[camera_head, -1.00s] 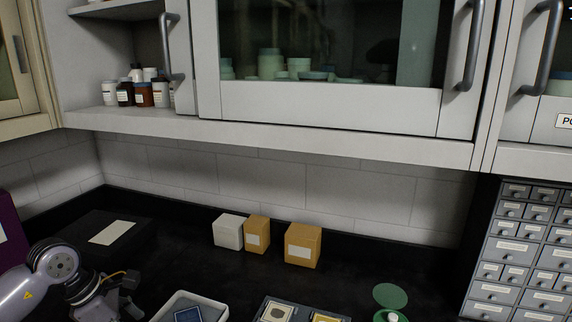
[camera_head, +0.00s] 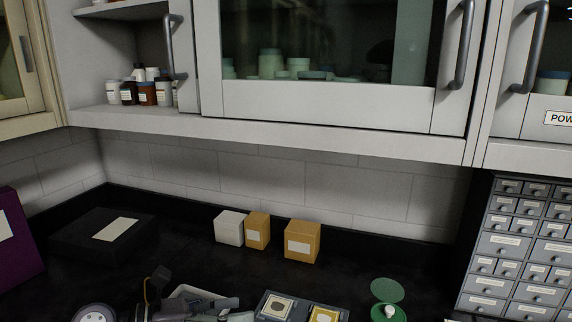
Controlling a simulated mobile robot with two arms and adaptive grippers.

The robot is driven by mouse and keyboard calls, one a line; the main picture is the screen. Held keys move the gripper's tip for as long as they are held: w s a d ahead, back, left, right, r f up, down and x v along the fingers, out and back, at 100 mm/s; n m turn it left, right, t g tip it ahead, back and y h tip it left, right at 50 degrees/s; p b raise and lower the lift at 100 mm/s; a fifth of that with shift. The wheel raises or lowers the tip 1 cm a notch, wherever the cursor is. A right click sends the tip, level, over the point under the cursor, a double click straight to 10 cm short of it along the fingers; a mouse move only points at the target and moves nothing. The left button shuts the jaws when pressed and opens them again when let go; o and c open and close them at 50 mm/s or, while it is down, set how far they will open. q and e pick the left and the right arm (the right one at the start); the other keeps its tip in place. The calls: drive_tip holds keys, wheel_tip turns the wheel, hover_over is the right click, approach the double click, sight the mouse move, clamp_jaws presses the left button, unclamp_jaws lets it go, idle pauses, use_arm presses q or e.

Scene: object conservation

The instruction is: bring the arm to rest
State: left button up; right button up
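My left arm comes in at the lower left in the head view, with its gripper (camera_head: 222,308) low at the bottom edge, in front of the white tray (camera_head: 187,290). The gripper is partly cut off by the frame, and whether its fingers are open or shut is unclear. It hides most of the tray. My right gripper is out of view.
A grey case with two cards (camera_head: 262,307) lies right of the gripper. A green round dish (camera_head: 388,290) is farther right. A white box (camera_head: 229,228), two orange boxes (camera_head: 303,241), a black box (camera_head: 85,240) and a purple box (camera_head: 15,245) stand behind. Drawers (camera_head: 505,245) flank the right.

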use_arm(q)
wheel_tip(320, 180, up, 5)
drive_tip(key=d+n+t+h, duration=0.1)
drive_tip(key=n+t+h, duration=0.2)
drive_tip(key=n+t, duration=0.3)
drive_tip(key=w+a+n+t+y, duration=0.3)
drive_tip(key=a+n+t+y, duration=0.5)
drive_tip(key=n, duration=0.8)
drive_tip(key=s+a+f+n+g+y, duration=0.35)
drive_tip(key=f+n+y, duration=0.25)
drive_tip(key=f+n, duration=0.2)
drive_tip(key=s+a+f+n+g+y, duration=0.2)
drive_tip(key=a+f+n+y, duration=0.25)
drive_tip(key=f+n, duration=0.3)
drive_tip(key=s+d+f+n+g, duration=0.25)
drive_tip(key=s+f+g, duration=0.25)
drive_tip(key=s+f, duration=0.45)
drive_tip(key=s+d+f+n+g, duration=0.1)
drive_tip(key=s+f+n+g, duration=0.35)
drive_tip(key=s, duration=0.75)
wheel_tip(320, 180, down, 26)
drive_tip(key=s+m+g, duration=0.1)
drive_tip(key=m+g, duration=0.1)
drive_tip(key=s+a+f+g, duration=0.1)
drive_tip(key=s+a+f, duration=0.1)
drive_tip(key=s+f, duration=1.4)
drive_tip(key=shift+s+a+f+h, duration=0.35)
drive_tip(key=shift+a, duration=0.05)
